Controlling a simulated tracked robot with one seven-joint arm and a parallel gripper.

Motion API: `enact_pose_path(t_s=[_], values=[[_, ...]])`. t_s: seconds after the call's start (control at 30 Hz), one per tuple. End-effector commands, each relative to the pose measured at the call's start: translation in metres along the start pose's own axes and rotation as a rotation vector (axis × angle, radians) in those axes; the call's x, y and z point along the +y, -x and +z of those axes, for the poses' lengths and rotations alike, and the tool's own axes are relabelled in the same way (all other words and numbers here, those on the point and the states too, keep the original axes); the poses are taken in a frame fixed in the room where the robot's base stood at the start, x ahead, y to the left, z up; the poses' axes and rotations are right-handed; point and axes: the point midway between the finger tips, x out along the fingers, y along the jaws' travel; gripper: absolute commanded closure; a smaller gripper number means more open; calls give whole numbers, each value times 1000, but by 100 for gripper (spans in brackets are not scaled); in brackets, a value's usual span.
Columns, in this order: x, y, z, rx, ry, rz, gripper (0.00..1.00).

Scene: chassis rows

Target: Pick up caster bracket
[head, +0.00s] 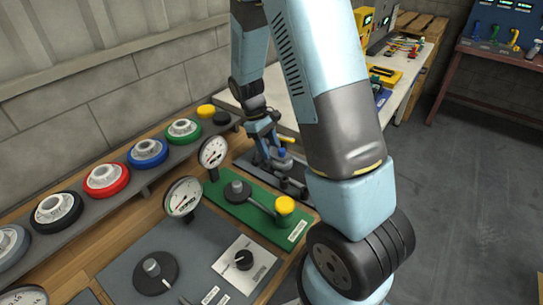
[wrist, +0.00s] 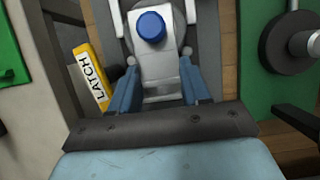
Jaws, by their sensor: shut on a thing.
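My gripper (wrist: 158,95) points down over a dark grey panel beyond the green one; it also shows in the head view (head: 266,142). Its two blue fingers are shut on a pale grey piece (wrist: 157,72) that has a round blue knob (wrist: 151,26) on it. The knob also shows in the head view (head: 282,152), just beside the fingers. The lower end of the piece lies between the fingers. I cannot tell for sure whether this piece is the caster bracket, and no other bracket is clearly visible.
A yellow LATCH label (wrist: 91,76) lies left of the fingers. A green panel (head: 247,207) with a yellow-knobbed lever (head: 284,205) is in front. Two dials (head: 183,197) stand near it. Several coloured wheels (head: 106,179) line the shelf. A white-topped bench (head: 282,92) is behind.

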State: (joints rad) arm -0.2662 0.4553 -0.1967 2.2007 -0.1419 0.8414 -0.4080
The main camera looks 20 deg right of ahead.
Motion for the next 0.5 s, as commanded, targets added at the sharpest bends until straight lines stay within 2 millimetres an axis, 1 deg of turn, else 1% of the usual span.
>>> enact_pose_path(t_s=[0.27,0.37,0.5], values=[[0,2,1,1,-1,0,97],[0,8,3,1,-1,0,97],[1,24,10,3,-1,1,97]])
